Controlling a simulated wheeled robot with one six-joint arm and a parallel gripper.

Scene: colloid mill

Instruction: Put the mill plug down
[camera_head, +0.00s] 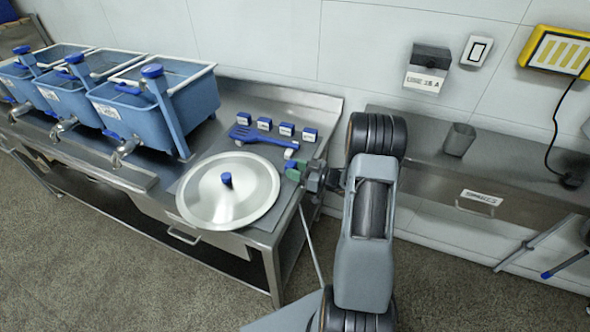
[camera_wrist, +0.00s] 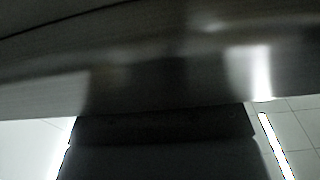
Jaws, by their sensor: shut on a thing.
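My gripper (camera_head: 306,174) is at the right end of the steel table (camera_head: 268,225), just right of the round metal lid with a blue knob (camera_head: 228,205). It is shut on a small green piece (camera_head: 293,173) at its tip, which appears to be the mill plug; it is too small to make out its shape. I cannot tell whether this piece touches the table. In the wrist view a blurred grey metal surface (camera_wrist: 150,55) fills the upper part, and a dark block (camera_wrist: 165,125) covers the bottom middle. The fingertips and the plug are not clear there.
Blue tubs with taps (camera_head: 160,110) stand to the left. A grey cup (camera_head: 459,139) stands on the right-hand bench (camera_head: 425,160). Little bare tabletop shows around my gripper.

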